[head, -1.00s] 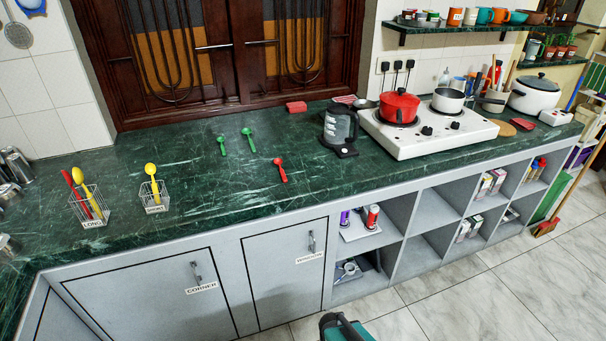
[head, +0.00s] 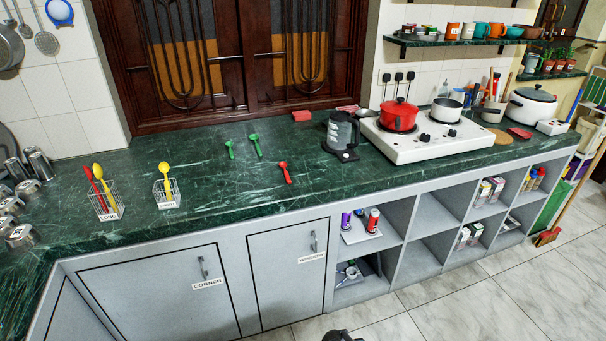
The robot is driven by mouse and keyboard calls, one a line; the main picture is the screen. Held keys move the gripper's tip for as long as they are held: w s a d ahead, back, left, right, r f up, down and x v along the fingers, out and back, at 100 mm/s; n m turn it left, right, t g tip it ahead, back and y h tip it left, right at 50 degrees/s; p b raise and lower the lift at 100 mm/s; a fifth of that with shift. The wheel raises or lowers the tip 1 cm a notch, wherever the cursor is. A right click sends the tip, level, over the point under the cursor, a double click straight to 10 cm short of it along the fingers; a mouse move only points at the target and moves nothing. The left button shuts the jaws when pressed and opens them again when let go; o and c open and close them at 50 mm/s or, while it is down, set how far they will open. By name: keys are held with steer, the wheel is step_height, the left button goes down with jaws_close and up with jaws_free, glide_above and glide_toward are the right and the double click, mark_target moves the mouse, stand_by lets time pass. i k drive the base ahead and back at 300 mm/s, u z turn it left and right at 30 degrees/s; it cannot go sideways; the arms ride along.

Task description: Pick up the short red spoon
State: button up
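A short red spoon (head: 286,173) lies on the green marble counter (head: 330,185), its bowl end toward the back and its handle toward the front. Two green spoons lie to its left, one nearer (head: 256,145) and one further left (head: 230,149). A wire basket labelled LONG (head: 108,212) holds a red spoon (head: 93,183) and a yellow spoon (head: 104,186). A wire basket labelled SHORT (head: 168,200) holds a yellow spoon (head: 165,180). My gripper is not in view; only a small dark piece, probably of my arm, shows at the bottom edge.
Metal containers (head: 28,187) stand at the far left. The counter around the red spoon is clear.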

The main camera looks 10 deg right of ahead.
mark_target(283, 165)
steer(key=u, duration=0.15)
steer(key=i, duration=0.95)
steer(key=z, duration=0.1)
